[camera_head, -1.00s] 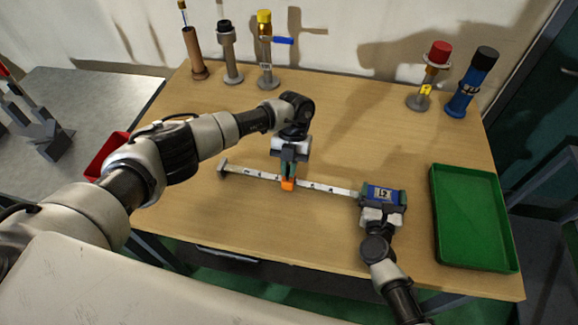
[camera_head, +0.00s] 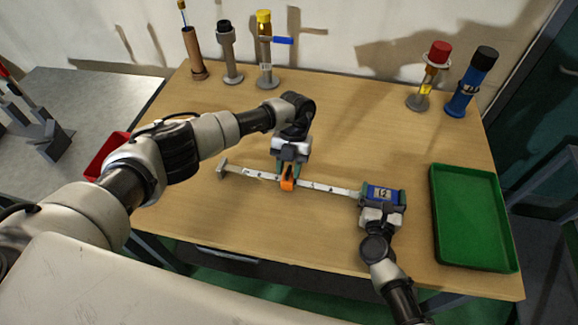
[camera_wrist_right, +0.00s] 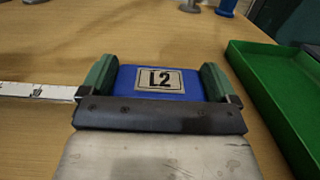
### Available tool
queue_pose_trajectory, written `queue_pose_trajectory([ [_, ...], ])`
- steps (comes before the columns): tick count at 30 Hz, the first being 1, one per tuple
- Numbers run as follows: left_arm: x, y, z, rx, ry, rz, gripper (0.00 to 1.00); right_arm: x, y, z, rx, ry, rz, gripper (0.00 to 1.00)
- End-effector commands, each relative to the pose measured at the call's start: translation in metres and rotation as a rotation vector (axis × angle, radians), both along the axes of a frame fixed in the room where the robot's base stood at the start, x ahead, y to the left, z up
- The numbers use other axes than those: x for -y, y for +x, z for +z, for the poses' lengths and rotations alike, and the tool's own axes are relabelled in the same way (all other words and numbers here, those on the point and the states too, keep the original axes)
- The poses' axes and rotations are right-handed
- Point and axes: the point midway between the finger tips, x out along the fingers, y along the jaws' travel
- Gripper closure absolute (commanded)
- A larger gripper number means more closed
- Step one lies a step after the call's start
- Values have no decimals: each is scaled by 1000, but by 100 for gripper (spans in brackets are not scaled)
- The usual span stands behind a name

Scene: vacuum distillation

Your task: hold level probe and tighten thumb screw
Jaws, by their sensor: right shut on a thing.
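The level probe has a blue body labelled L2 (camera_head: 383,193) and a white marked strip (camera_head: 330,188) running left to a grey end piece (camera_head: 222,168). My right gripper (camera_head: 382,196) is shut on the blue body; its green fingers flank the label in the right wrist view (camera_wrist_right: 159,80). An orange piece (camera_head: 287,184), probably the thumb screw, sits on the strip about midway. My left gripper (camera_head: 289,168) points down at the orange piece, its green fingers on either side of it. Whether they grip it is too small to tell.
A green tray (camera_head: 448,256) lies at the table's right. Several upright capped cylinders, including a yellow-capped one (camera_head: 265,50) and a blue one (camera_head: 470,85), stand along the back edge. A red bin (camera_head: 106,157) is at the left. The table's middle (camera_head: 365,130) is clear.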

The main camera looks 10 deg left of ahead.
Motion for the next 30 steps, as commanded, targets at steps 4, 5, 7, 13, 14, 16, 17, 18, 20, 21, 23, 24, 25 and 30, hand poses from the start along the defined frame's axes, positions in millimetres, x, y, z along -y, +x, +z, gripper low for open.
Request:
queue_pose_trajectory([
  [4,0,2,3,1,-1,0,64,0,0,-1,-2,-1,1,57],
  [5,0,3,6,1,-1,1,64,0,0,-1,-2,-1,1,57],
  [7,0,6,14,2,-1,1,64,0,-1,-1,-2,-1,1,57],
  [13,1,23,52,4,-2,1,64,0,-1,-1,-2,-1,1,57],
  [14,1,25,59,4,-1,0,64,0,-1,-1,-2,-1,1,57],
  [16,1,31,72,5,-1,0,64,0,-1,-1,-2,-1,1,57],
  [17,1,33,77,4,0,0,64,0,-1,-1,-2,-1,1,57],
  [18,1,35,84,2,-1,-1,64,0,-1,-1,-2,-1,1,57],
  [20,1,39,93,3,-1,0,64,0,-1,-1,-2,0,1,57],
  [21,1,41,97,1,0,0,64,0,-1,-1,-2,0,1,57],
  [23,1,44,103,2,0,0,64,0,-1,-1,-2,0,1,57],
  [24,1,45,106,2,0,0,64,0,-1,-1,-2,0,1,57],
  [25,1,45,108,1,0,0,64,0,-1,-1,-2,0,1,57],
  [30,1,46,111,-1,0,0,64,0,-1,-1,-2,0,1,57],
])
